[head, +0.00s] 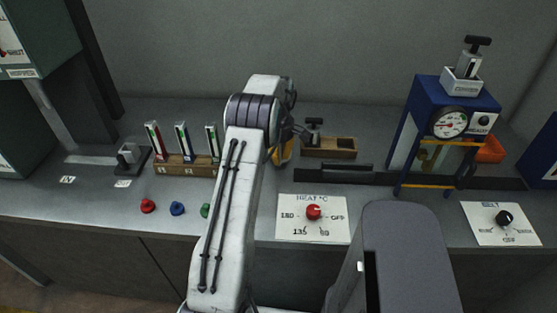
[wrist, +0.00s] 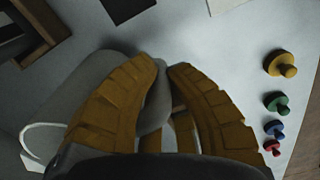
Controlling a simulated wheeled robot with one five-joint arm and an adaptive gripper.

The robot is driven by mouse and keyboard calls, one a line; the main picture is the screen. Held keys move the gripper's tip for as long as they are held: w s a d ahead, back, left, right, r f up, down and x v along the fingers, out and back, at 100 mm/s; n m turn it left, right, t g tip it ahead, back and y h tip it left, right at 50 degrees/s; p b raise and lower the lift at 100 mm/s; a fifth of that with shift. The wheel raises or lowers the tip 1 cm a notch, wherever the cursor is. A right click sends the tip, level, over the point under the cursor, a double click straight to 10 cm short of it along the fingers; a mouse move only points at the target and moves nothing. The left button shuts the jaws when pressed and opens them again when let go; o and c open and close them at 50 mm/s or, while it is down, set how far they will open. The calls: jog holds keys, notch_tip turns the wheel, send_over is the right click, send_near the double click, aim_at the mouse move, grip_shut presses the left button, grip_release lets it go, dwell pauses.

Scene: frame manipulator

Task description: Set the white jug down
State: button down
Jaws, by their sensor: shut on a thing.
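The white jug (wrist: 78,85) shows in the wrist view as a pale grey-white body on the left, partly behind my fingers. A white curved edge (wrist: 38,132) shows at its lower left. My gripper (wrist: 165,75) has its two ridged yellow fingers closed around a pale part of the jug. In the head view only a bit of my yellow gripper (head: 287,150) shows past my arm, low over the middle of the bench, and my arm hides the jug. I cannot tell whether the jug's base touches the bench.
A wooden tray (head: 343,154) stands just right of my gripper. A rack (head: 176,169) of coloured tubes stands to the left, with coloured knobs (head: 177,208) in front. A blue press frame (head: 425,97) with a gauge stands at the right. A heat dial (head: 313,212) is in front.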

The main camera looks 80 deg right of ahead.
jog(key=shift+f, duration=1)
jog(key=shift+f, duration=0.1)
jog(key=c, duration=1.7)
grip_release()
jog(key=o, duration=0.4)
jog(key=shift+c, duration=0.2)
